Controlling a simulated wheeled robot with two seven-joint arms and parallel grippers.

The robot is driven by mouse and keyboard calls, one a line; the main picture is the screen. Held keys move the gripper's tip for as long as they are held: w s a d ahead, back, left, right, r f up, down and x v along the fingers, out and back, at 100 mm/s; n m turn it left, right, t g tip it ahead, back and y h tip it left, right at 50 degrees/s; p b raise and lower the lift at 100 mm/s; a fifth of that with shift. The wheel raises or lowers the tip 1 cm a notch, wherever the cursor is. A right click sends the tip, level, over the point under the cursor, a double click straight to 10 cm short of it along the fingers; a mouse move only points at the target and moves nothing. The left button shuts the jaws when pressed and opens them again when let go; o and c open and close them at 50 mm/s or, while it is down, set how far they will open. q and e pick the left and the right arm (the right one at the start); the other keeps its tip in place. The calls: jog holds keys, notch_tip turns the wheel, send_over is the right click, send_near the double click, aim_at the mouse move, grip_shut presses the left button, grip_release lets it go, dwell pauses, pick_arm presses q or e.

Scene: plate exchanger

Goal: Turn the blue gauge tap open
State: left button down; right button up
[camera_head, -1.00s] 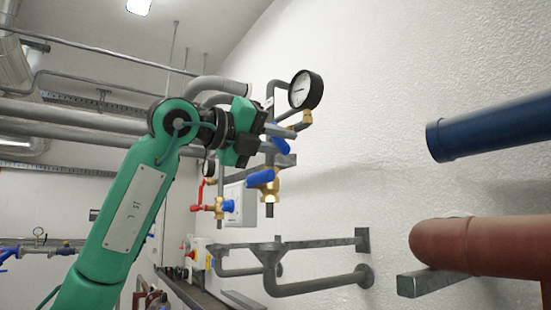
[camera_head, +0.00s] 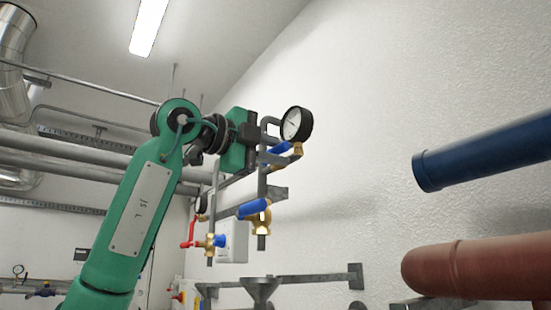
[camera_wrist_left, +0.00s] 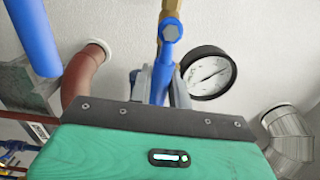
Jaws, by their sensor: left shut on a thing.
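The blue gauge tap handle (camera_head: 280,148) sits on the brass fitting just below the round black-rimmed pressure gauge (camera_head: 296,124). My left gripper (camera_head: 270,152) is at this handle, shut on it. In the left wrist view, the blue handle (camera_wrist_left: 161,82) stands between the grey fingers, and its hub lies against a brass fitting (camera_wrist_left: 171,10). The gauge (camera_wrist_left: 208,72) is just right of the fingers, with a white dial. My gripper hides part of the handle in the head view. My right gripper is not in view.
A second blue-handled brass valve (camera_head: 262,220) hangs below the gripper, and another valve (camera_head: 212,241) is left of it. A blue pipe (camera_head: 480,153) and a red-brown pipe (camera_head: 470,268) jut in from the right. Grey pipes (camera_head: 70,150) run behind my arm.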

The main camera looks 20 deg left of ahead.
pick_arm(q)
jog(key=shift+r, duration=0.2)
jog(key=shift+n, duration=0.3)
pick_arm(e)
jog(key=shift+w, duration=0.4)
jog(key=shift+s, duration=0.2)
pick_arm(q)
jog(key=c, duration=1.3)
grip_release()
jog(key=shift+a, duration=0.1)
jog(key=shift+s, duration=0.1)
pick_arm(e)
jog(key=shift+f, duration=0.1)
pick_arm(q)
jog(key=shift+s+a+f+b, duration=0.1)
jog(key=shift+s+a+b, duration=0.05)
jog(key=shift+s+b, duration=0.15)
jog(key=b+v, duration=0.3)
jog(key=v, duration=1)
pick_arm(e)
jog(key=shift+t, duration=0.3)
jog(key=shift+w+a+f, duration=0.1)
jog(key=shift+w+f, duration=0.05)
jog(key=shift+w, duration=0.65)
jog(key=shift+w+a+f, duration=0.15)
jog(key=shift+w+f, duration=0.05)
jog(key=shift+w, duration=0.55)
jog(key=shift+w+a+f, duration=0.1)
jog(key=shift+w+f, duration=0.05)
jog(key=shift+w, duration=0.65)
